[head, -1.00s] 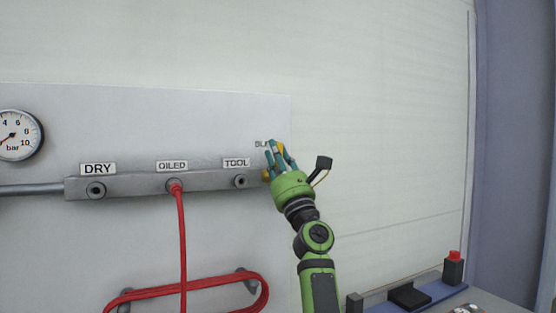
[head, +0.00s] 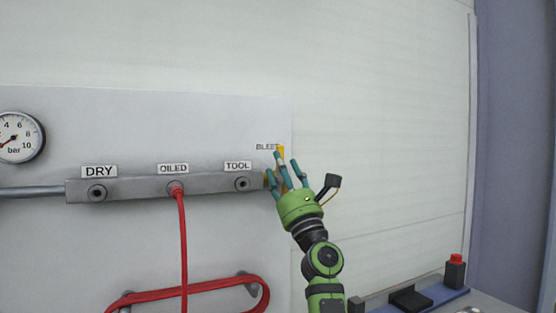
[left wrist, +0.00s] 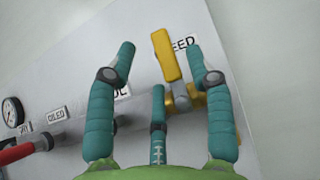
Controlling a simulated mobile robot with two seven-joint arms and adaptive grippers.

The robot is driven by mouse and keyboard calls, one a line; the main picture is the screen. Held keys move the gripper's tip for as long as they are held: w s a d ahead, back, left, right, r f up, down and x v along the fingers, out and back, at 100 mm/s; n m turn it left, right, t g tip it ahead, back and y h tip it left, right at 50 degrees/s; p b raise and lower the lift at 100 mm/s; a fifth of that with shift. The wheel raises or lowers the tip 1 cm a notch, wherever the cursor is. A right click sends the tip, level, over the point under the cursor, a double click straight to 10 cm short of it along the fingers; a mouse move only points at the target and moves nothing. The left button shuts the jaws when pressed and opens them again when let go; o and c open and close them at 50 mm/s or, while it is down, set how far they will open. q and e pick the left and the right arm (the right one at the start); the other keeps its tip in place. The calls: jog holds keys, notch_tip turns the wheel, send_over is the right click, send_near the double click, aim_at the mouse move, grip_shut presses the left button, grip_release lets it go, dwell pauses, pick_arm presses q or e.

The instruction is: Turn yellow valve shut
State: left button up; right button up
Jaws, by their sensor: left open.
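The yellow valve handle (left wrist: 166,55) stands out from the right end of the manifold, beside the label ending in "EED" in the left wrist view. In the head view only its upper tip (head: 281,150) shows clearly above my fingers, near the "BLEED" label (head: 266,147). My left gripper (head: 283,167) is open in front of the valve. In the left wrist view its fingers (left wrist: 160,70) spread to both sides of the handle, with a third finger below, and I see no contact. The valve body is partly hidden by the fingers. My right gripper is not in view.
The grey manifold (head: 135,188) on the wall panel has ports labelled DRY, OILED and TOOL. A red hose (head: 183,245) hangs from OILED, with a coil below. A pressure gauge (head: 18,137) is at left. A red-topped box (head: 454,272) stands at lower right.

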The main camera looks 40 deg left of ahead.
pick_arm(q)
jog(key=v, duration=0.8)
jog(key=shift+g, duration=0.3)
jog(key=shift+d, duration=0.1)
